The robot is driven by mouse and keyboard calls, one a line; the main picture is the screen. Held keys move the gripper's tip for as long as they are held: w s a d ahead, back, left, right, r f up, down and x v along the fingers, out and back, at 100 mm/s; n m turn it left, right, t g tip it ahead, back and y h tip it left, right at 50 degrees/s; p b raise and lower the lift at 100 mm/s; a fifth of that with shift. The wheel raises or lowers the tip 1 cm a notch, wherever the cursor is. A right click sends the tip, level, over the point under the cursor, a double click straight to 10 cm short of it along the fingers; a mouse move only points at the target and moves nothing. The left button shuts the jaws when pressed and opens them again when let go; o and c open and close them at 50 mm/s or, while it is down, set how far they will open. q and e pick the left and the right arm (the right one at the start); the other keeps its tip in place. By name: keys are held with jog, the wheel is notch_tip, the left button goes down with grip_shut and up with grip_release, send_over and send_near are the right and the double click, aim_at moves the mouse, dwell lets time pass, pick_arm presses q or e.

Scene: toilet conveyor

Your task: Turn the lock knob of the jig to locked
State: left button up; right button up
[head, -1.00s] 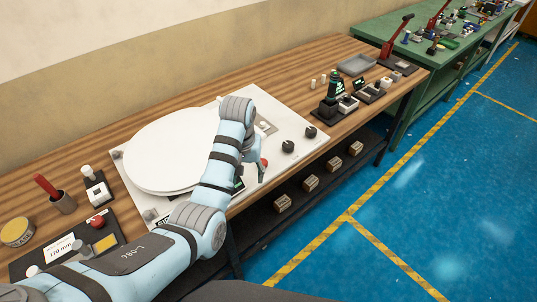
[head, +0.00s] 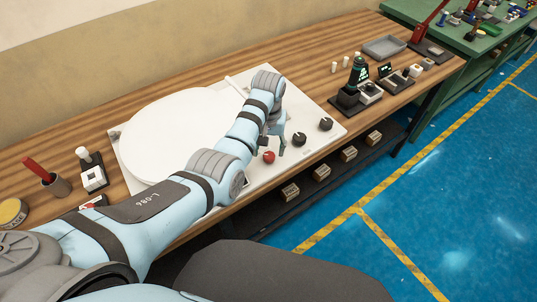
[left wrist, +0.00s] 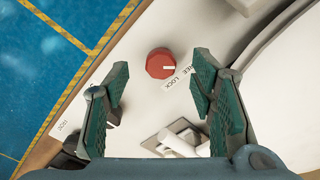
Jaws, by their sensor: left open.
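The red lock knob (head: 269,157) sits on the white jig plate (head: 318,137), near its front edge. In the left wrist view the knob (left wrist: 160,63) is round, with a short white mark. A printed label reading FREE LOCK (left wrist: 178,78) lies beside it. My left gripper (head: 277,143) is open and empty over the plate, close to the knob. In the left wrist view its fingers (left wrist: 160,80) are spread, with the knob showing between and beyond the tips. I cannot tell whether they touch it. My right gripper is not in view.
A large white disc (head: 165,135) covers much of the plate. Two black knobs, one near (head: 299,139) and one farther (head: 326,124), stand to the right. A grey part with a white handle (left wrist: 180,142) lies near the fingers. Small devices (head: 365,88) stand at the bench's right end.

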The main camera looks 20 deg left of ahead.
aim_at(270, 153)
pick_arm(q)
jog(key=f, duration=0.2)
jog(key=w+f, duration=0.1)
jog(key=shift+f+b, duration=0.4)
jog(key=shift+w+a+f, duration=0.1)
jog(key=shift+w+f, duration=0.35)
jog(key=shift+f, duration=0.05)
jog(key=shift+r, duration=0.1)
jog(key=shift+s+r, duration=0.1)
jog(key=shift+s, duration=0.15)
jog(key=shift+c, duration=0.8)
jog(key=shift+s+r, duration=0.1)
jog(key=shift+s, duration=0.05)
jog(key=c, duration=0.3)
jog(key=shift+s, duration=0.1)
jog(key=c, duration=0.7)
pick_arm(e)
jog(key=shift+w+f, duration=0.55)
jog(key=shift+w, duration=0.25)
